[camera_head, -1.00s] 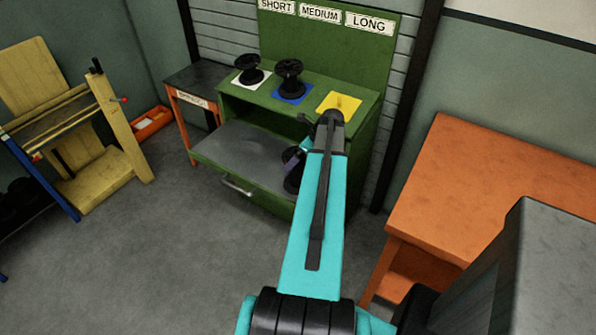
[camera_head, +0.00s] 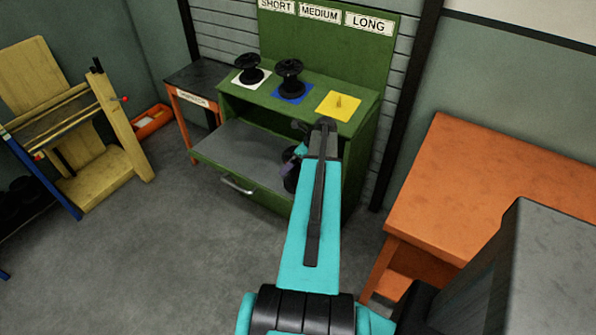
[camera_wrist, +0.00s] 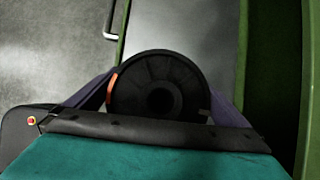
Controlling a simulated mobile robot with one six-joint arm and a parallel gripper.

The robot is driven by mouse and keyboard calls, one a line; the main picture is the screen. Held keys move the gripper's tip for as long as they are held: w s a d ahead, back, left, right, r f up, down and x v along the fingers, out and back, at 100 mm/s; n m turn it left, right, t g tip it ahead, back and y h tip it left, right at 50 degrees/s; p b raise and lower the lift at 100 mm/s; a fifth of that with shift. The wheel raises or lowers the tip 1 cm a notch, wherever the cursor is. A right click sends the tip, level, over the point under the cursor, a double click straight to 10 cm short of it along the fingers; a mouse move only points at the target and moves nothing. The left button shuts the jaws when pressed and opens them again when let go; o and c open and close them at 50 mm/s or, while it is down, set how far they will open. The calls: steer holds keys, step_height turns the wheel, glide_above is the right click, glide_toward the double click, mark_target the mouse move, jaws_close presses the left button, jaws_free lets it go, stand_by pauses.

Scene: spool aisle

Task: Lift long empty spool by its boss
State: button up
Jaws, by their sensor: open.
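A black spool (camera_head: 291,183) stands on the grey pull-out shelf of the green cabinet, mostly hidden behind my arm in the head view. In the wrist view its round black flange (camera_wrist: 135,82) faces the camera, with the round boss (camera_wrist: 160,101) and dark hole at its middle. My gripper (camera_wrist: 160,92) is open, with one purple-grey finger to each side of the spool. The fingertips are partly hidden, so I cannot tell whether they touch it. In the head view only a little of my gripper (camera_head: 297,158) shows beside the arm.
On the cabinet top, black spools stand on the white pad (camera_head: 240,82) and blue pad (camera_head: 280,97). An orange table (camera_head: 490,190) stands right; the shelf's left part (camera_head: 235,150) is clear.

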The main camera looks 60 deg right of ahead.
steer(key=shift+c, duration=0.3)
steer(key=c, duration=1.2)
steer(key=shift+o, duration=0.2)
steer(key=shift+r, duration=0.15)
steer(key=shift+r+b, duration=0.55)
steer(key=shift+r, duration=0.45)
steer(key=s+a+r, duration=0.3)
steer(key=s+a, duration=0.6)
steer(key=shift+s+a+p, duration=0.2)
steer(key=shift+s+p, duration=0.1)
steer(key=shift+p, duration=0.05)
steer(key=shift+s+p, duration=0.1)
steer(key=shift+p, duration=0.7)
